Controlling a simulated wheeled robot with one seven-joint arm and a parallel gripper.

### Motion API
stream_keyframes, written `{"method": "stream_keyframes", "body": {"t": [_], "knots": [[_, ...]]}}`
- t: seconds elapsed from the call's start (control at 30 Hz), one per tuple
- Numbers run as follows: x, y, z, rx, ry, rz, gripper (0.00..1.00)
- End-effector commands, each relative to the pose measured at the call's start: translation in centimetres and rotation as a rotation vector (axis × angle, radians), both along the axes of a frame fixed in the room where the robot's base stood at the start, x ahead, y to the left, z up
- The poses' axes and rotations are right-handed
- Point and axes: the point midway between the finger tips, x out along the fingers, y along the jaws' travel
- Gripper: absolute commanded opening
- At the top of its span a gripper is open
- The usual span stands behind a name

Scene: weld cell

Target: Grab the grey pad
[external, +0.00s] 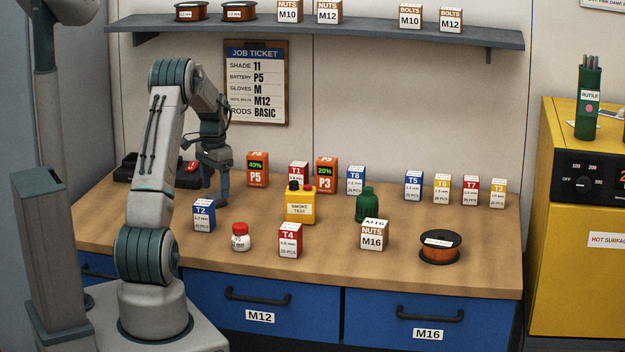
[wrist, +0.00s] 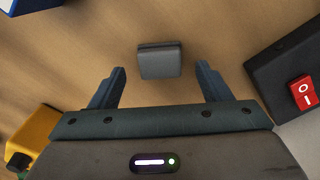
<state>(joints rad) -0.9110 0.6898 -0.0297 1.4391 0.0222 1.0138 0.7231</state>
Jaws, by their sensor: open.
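The grey pad (wrist: 160,61) is a small dark grey block with rounded edges, lying on the wooden bench top (wrist: 215,30). In the wrist view it sits just beyond my gripper (wrist: 160,82), centred between the two fingers and touching neither. My gripper is open and empty. In the external view my gripper (external: 222,200) points down over the left part of the bench, behind the blue T2 box (external: 204,216). I cannot make out the pad in the external view.
A black box with a red switch (wrist: 302,90) is right of my gripper in the wrist view. The yellow smoke test bottle (wrist: 30,138) is at lower left there. The P5 battery (external: 257,170) and T1 box (external: 298,172) stand behind. Bare wood surrounds the pad.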

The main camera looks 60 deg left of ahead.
Motion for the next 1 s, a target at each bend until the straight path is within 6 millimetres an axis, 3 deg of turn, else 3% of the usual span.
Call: {"method": "stream_keyframes", "body": {"t": [0.17,0.4,0.43,0.6,1.0], "knots": [[0.0,0.0,-2.0,-0.001,0.001,0.001,0.71],[0.0,0.0,-2.3,0.000,0.000,0.001,0.71],[0.0,0.0,-2.3,0.000,0.000,0.001,0.68],[0.0,0.0,-2.3,0.000,0.000,0.000,0.23],[0.1,0.0,-1.9,0.002,-0.002,0.000,0.23]]}}
